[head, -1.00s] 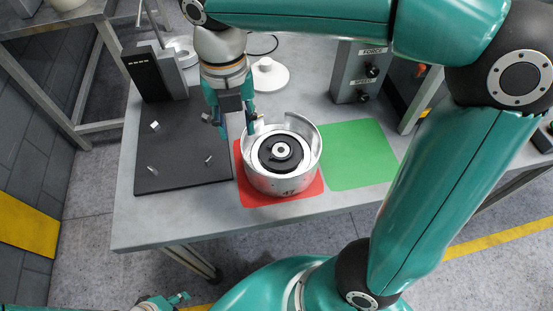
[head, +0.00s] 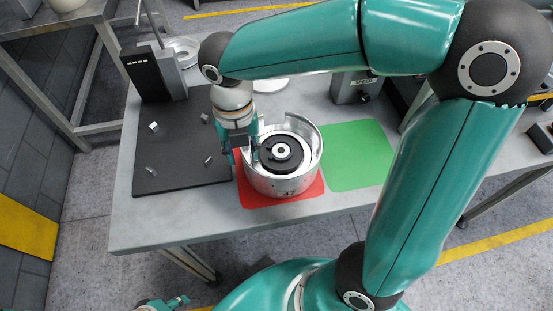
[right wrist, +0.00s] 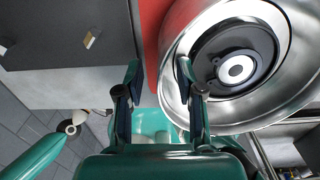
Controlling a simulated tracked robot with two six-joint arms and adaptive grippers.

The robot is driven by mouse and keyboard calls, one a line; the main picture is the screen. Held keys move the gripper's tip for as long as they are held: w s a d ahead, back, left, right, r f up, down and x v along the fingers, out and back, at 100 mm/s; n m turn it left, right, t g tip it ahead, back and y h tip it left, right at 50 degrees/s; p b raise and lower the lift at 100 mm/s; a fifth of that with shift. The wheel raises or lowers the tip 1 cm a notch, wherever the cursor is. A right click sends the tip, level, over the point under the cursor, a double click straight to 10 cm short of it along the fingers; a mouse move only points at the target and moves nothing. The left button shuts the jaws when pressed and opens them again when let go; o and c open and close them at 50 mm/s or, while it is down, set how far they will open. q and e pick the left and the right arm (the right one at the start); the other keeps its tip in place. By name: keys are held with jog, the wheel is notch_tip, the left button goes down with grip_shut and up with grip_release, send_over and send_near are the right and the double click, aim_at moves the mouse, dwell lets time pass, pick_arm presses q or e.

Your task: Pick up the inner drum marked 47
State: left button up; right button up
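The silver drum (head: 283,184) marked 47 stands upright on the red square (head: 250,198). Inside it is a black disc with a pale centre (head: 282,151). The drum also shows in the right wrist view (right wrist: 235,113). My right gripper (head: 243,158) is open at the drum's left wall. In the right wrist view my right gripper (right wrist: 159,72) has one finger outside the wall and the other overlapping the drum's inside; contact cannot be told. Part of my left gripper (head: 170,303) shows low at the bottom edge, away from the table; its opening is unclear.
A green square (head: 358,155) right of the drum is empty. A black mat (head: 180,180) on the left holds several small metal pieces. A dark upright box (head: 153,73) stands behind the mat, and a grey control box (head: 352,88) stands behind the green square.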

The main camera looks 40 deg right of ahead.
jog(key=c, duration=0.7)
grip_shut()
jog(key=shift+r, duration=0.15)
